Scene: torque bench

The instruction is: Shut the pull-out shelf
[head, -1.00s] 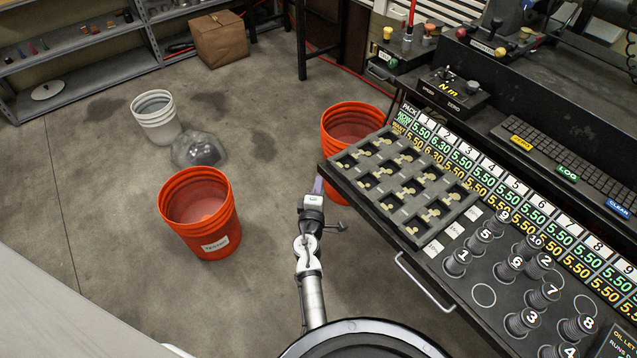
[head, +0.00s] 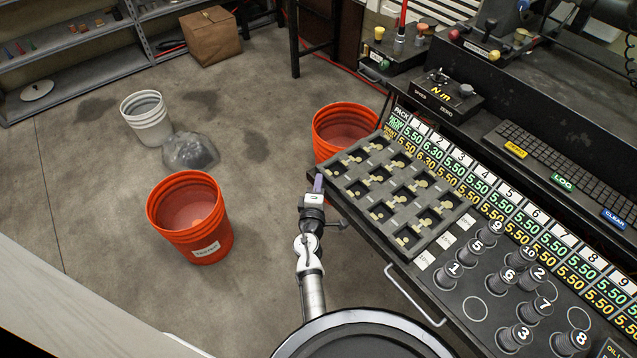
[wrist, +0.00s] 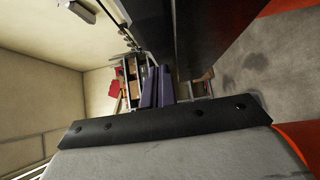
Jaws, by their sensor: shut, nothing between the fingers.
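The pull-out shelf (head: 424,289) is a dark tray that stands out from the bench at the right of the head view. It holds a grey insert with cut-outs (head: 393,203) and several numbered knobs. A pale bar handle (head: 412,297) runs along its front edge. My gripper (head: 318,183) is shut and empty, beside the shelf's near-left corner and apart from the handle. I cannot tell whether it touches the shelf. In the wrist view, the purple fingers (wrist: 156,87) lie together beside a large dark panel (wrist: 190,28).
An orange bucket (head: 333,150) stands behind the shelf's left end. Another orange bucket (head: 196,247), a white bucket (head: 148,128) and a clear plastic-looking object (head: 190,152) stand on the floor at left. A keyboard (head: 545,150) lies on the bench.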

